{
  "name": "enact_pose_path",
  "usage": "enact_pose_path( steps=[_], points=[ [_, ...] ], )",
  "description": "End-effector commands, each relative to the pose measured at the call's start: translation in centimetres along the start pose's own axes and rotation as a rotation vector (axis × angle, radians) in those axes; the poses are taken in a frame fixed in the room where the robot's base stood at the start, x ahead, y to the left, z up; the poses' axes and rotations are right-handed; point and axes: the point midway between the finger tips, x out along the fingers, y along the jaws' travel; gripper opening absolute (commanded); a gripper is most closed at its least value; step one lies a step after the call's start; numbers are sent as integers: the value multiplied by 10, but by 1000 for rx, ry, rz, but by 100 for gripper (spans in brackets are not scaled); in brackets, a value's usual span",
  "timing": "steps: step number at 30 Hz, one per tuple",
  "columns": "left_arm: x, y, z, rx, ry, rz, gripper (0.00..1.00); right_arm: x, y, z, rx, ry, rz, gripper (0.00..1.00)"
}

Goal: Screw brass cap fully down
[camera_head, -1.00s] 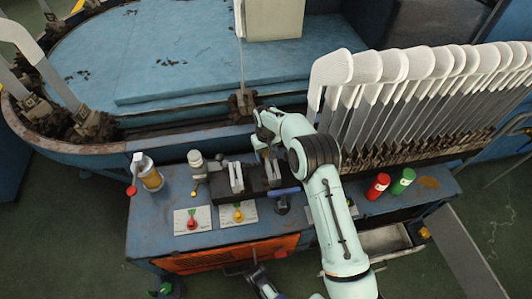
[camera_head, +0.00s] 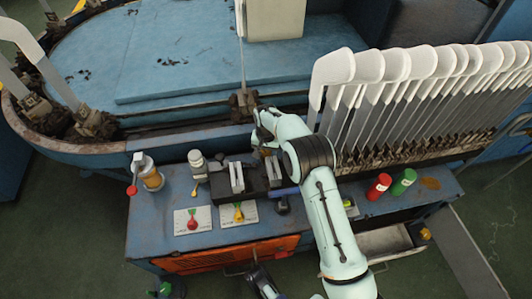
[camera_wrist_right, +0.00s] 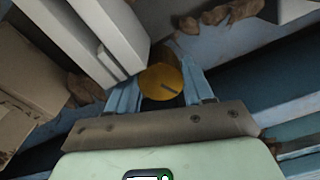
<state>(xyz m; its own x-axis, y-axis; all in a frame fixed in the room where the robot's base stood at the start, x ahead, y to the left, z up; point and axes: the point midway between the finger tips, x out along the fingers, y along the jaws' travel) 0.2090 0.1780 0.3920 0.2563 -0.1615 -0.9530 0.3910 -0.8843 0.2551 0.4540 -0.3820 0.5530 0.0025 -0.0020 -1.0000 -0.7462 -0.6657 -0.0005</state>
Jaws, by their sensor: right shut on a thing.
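The round brass cap (camera_wrist_right: 162,82) has a dark slot mark on its top and sits between the pale blue fingers of my right gripper (camera_wrist_right: 160,98) in the right wrist view. The fingers are shut on it from both sides. What lies under the cap is hidden. In the head view my right gripper (camera_head: 265,152) is at the back edge of the blue bench, behind a black vise, mostly covered by my own wrist. A dark grey part at the bottom edge of the head view seems to be my left gripper (camera_head: 260,277); its fingers are unclear.
On the bench (camera_head: 150,225) are a black vise (camera_head: 256,183), a grey-white bottle (camera_head: 198,163), an amber container (camera_head: 152,180), two cards (camera_head: 180,225), and red (camera_head: 378,187) and green (camera_head: 403,182) cylinders. White sock forms (camera_head: 335,66) stand close right of my arm.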

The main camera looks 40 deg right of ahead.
Motion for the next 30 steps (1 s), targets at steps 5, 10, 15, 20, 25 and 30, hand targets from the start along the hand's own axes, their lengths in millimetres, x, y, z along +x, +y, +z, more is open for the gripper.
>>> enact_pose_path(
  steps=[5, 10, 15, 20, 25, 30],
  points=[
    [0, 0, 0, 0, -1, 0, 43, 5, 0, 4, 5, -12, 4, 21],
    [0, 0, 0, 0, 0, 0, 43, 5, 0, 4, 4, -12, 5, 21],
    [0, 0, 0, 0, 0, 0, 43, 4, 0, 4, 3, -11, 4, 77],
    [0, 0, 0, 0, 0, 0, 43, 3, 0, 2, 3, -7, 3, 77],
    [-3, 2, -1, 2, 4, 3, 43, -8, 0, 1, 3, -3, 1, 77],
    [-13, 8, -1, 8, 3, 12, 43, -42, 0, 0, 3, -1, 0, 77]
  ],
)
